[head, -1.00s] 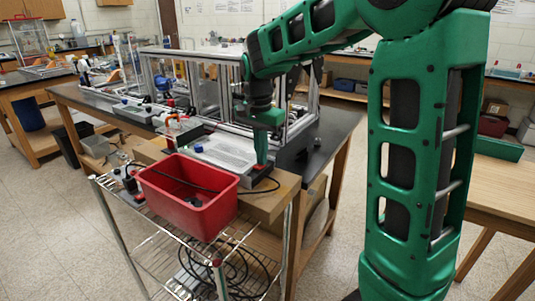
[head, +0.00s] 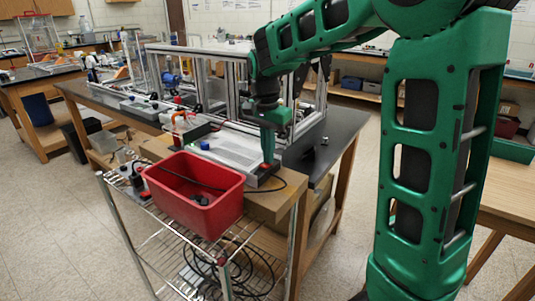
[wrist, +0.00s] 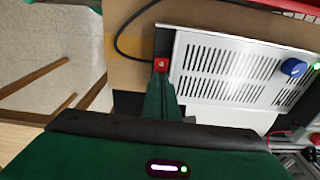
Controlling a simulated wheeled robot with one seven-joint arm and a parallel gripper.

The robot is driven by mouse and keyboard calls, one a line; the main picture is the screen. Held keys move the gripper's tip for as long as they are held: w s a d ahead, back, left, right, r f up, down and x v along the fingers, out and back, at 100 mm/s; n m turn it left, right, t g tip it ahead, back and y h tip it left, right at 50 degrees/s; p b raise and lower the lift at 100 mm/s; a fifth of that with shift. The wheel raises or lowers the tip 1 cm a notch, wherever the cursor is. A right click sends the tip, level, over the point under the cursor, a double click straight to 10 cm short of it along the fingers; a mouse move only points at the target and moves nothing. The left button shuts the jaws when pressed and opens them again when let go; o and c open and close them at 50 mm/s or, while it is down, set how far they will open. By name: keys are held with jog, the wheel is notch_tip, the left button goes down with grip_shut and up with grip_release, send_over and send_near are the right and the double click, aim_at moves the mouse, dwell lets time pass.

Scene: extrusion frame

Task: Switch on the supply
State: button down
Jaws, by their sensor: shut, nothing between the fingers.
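The supply (head: 232,150) is a pale, flat box with slotted vents on top, lying on the wooden board; it fills the right of the wrist view (wrist: 225,65). A blue knob (wrist: 293,67) stands at its far end, and a small green light (wrist: 317,66) glows beside it. A red switch (wrist: 161,64) sits at the supply's near end. My gripper (head: 267,158) points down at that end with its fingers shut and empty. In the wrist view the fingertips (wrist: 160,77) are right at the red switch; I cannot tell whether they press it.
A red bin (head: 195,195) with a black cable in it stands on the wire cart (head: 165,245) in front of the supply. An aluminium extrusion frame (head: 200,50) stands behind it on the dark bench. A black cable loops past the supply's near end.

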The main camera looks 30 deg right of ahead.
notch_tip(320, 180, up, 14)
jog(key=s+d+f+n, duration=0.1)
jog(key=s+d+f, duration=0.35)
jog(key=s, duration=0.35)
jog(key=s+d+f+n, duration=0.2)
jog(key=s+d+f, duration=0.1)
jog(key=s+d, duration=0.3)
jog(key=s+f+n, duration=0.1)
jog(key=s+f, duration=0.4)
jog(key=s, duration=0.3)
jog(key=s+f+n+y, duration=0.1)
jog(key=s+f+n, duration=0.1)
jog(key=s+f, duration=0.4)
jog(key=s+a, duration=0.1)
jog(key=s, duration=0.2)
jog(key=shift+s+f+g, duration=0.15)
jog(key=shift+g, duration=0.15)
jog(key=shift+w+d+f, duration=0.1)
jog(key=shift+w+f, duration=0.1)
jog(key=shift+w, duration=0.45)
